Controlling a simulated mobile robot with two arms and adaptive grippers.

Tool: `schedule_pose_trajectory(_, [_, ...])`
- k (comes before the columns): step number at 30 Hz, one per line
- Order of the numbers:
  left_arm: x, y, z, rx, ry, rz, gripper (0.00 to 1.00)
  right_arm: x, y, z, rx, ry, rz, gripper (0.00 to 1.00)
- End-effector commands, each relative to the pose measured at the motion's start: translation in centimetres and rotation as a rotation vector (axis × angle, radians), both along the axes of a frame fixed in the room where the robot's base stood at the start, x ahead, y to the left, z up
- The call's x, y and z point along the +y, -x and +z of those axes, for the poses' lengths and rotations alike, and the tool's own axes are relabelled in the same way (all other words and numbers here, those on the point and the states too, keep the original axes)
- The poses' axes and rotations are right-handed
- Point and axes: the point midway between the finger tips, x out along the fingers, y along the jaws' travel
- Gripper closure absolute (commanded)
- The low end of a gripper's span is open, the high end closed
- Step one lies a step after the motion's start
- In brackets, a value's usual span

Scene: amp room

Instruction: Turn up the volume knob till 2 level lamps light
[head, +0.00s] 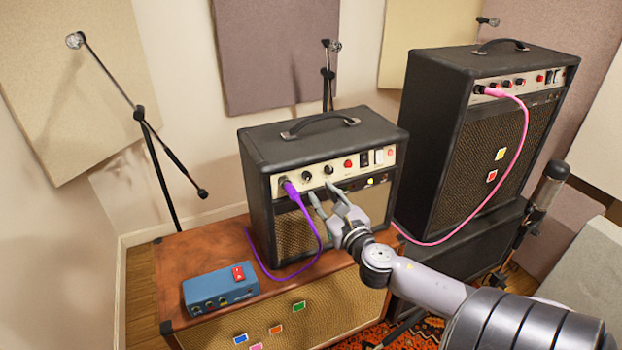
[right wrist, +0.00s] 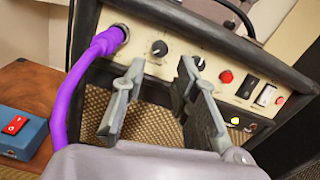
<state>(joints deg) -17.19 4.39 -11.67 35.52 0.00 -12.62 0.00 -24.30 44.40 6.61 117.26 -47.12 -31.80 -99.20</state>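The small black amp (head: 325,137) stands on a brown cabinet, with a cream control panel facing me. Its panel has two black knobs, a left one (head: 307,177) and a right one (head: 328,170); I see no readable labels. My right gripper (head: 325,192) is open and empty just in front of the panel, below the knobs. In the right wrist view the left knob (right wrist: 159,48) shows between the two fingertips (right wrist: 160,66), and the right knob (right wrist: 198,63) sits by the right fingertip. A small yellow lamp (right wrist: 235,121) glows below the panel; the fingers partly hide that strip. My left gripper is not in view.
A purple cable (head: 292,191) is plugged in left of the knobs. A red lamp (head: 348,164) and a black switch (head: 364,158) are to the right. A blue pedal (head: 219,288) lies on the cabinet (head: 184,256). A taller amp (head: 450,90) with a pink cable stands right.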

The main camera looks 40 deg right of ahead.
Motion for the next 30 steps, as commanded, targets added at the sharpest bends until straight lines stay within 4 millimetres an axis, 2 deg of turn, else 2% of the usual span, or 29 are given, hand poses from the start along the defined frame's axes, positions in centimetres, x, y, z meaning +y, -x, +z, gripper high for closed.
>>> schedule_pose_trajectory(1, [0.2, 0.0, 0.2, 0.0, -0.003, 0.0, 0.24, -0.3, -1.0, 0.3, -0.004, 0.002, 0.0, 0.72])
schedule_pose_trajectory(6, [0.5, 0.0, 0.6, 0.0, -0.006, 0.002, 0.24, -1.2, -3.8, 0.2, -0.003, 0.0, -0.001, 0.72])
schedule_pose_trajectory(12, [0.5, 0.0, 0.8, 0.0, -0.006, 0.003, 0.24, -1.9, -6.1, 0.1, 0.0, -0.001, -0.001, 0.72])
schedule_pose_trajectory(18, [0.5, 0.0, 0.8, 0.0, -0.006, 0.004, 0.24, -2.2, -7.0, 0.0, 0.001, -0.001, 0.0, 0.72])
schedule_pose_trajectory(26, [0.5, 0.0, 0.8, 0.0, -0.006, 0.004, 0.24, -2.2, -7.0, -0.1, 0.001, -0.001, 0.0, 0.72])
schedule_pose_trajectory(30, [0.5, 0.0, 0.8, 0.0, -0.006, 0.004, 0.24, -2.2, -7.0, 0.0, 0.001, -0.001, 0.0, 0.82])
